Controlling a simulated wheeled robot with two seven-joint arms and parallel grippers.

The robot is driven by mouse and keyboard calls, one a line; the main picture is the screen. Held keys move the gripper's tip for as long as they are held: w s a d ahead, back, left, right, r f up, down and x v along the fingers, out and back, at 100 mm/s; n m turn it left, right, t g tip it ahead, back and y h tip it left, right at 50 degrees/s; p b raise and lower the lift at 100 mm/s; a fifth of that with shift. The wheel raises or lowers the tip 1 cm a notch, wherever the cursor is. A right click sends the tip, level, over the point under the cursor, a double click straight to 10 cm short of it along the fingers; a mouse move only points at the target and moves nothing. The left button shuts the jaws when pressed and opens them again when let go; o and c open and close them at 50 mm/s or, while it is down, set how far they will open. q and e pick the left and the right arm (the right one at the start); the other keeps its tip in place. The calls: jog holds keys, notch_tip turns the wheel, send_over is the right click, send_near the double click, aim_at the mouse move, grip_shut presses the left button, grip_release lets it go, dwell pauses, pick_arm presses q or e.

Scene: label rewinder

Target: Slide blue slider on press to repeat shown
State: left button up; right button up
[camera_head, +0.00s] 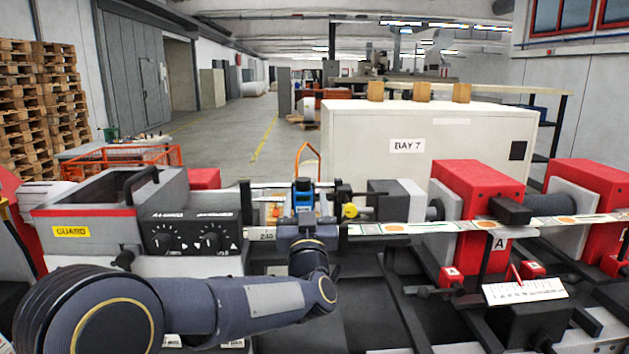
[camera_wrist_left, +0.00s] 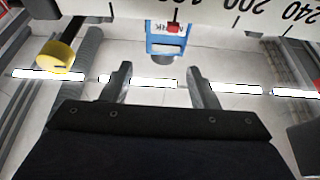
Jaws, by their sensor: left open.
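The blue slider (camera_head: 304,197) stands on the press, just beyond my left gripper in the head view. In the left wrist view the blue slider (camera_wrist_left: 155,46) is at the top centre, under a numbered scale (camera_wrist_left: 245,16), with a small red pointer on it. My left gripper (camera_head: 304,222) is open, its fingers apart and nothing held between them. In the wrist view the gripper's fingertips (camera_wrist_left: 158,74) are short of the slider, which lies ahead of the gap between them. My right gripper is not in view.
A printed label strip (camera_head: 400,229) runs across the machine, passing beneath the fingers in the wrist view. A yellow knob (camera_wrist_left: 55,56) is left of them. A grey unit with dials (camera_head: 190,236) stands left, red blocks (camera_head: 473,190) right, and a white BAY 7 cabinet (camera_head: 370,140) behind.

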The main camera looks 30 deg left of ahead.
aim_at(304, 185)
pick_arm(q)
jog(key=p+x, duration=0.2)
jog(key=x, duration=0.4)
jog(key=shift+a+r, duration=0.15)
jog(key=shift+a, duration=0.1)
jog(key=shift+w+a+r+p, duration=0.1)
jog(key=shift+w+a+p, duration=0.25)
jog(key=shift+w, duration=0.1)
